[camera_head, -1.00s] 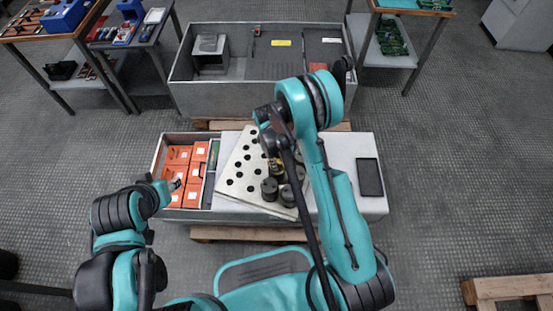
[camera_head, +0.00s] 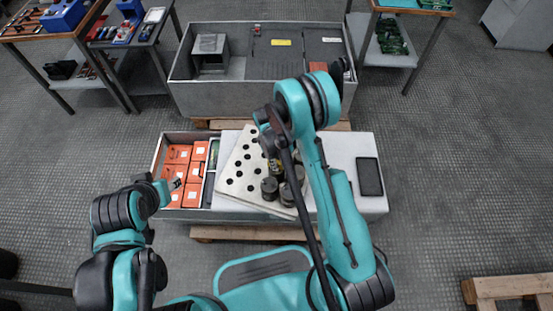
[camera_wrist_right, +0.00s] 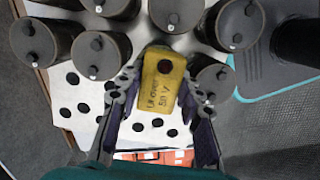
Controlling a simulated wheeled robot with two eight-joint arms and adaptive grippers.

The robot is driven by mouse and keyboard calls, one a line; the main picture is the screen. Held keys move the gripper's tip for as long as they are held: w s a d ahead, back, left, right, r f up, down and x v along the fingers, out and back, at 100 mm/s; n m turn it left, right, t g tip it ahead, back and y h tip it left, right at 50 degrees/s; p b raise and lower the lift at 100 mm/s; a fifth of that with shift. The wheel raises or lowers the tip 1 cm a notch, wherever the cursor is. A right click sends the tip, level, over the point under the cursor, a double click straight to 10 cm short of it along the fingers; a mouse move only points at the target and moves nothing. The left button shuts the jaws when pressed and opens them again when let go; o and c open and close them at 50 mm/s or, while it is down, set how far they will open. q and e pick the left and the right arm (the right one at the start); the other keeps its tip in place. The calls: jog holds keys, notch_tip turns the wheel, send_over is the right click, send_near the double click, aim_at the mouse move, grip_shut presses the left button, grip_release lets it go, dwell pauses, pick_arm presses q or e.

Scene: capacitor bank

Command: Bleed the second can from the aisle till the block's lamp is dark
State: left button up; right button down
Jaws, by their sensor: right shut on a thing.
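My right gripper (camera_wrist_right: 161,95) is shut on a yellow block (camera_wrist_right: 158,92) marked "U over 50 V", in the right wrist view. The block's round lamp (camera_wrist_right: 165,66) looks dark red and unlit. The block's far end is close to a dark can (camera_wrist_right: 176,14); I cannot tell whether they touch. Several similar cans with knobs stand around it, one at the left (camera_wrist_right: 101,54). In the head view, cans (camera_head: 269,189) stand on a pale plate with holes (camera_head: 238,176), partly behind my right arm. My left gripper (camera_head: 175,185) is above the orange boxes; its jaw state is unclear.
Orange boxes (camera_head: 195,173) fill a compartment left of the plate. A dark flat device (camera_head: 369,177) lies on the pale top at the right. A grey open crate (camera_head: 225,97) stands behind. Side tables and a pallet (camera_head: 510,286) border the free floor.

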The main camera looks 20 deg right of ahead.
jog(key=shift+f, duration=0.3)
dwell(0.5)
jog(key=c, duration=0.9)
grip_release()
jog(key=shift+r, duration=0.15)
jog(key=r, duration=0.4)
jog(key=a+r, duration=0.1)
jog(key=r, duration=0.2)
jog(key=w+r, duration=0.1)
jog(key=r, duration=0.3)
jog(key=shift+a+r, duration=0.3)
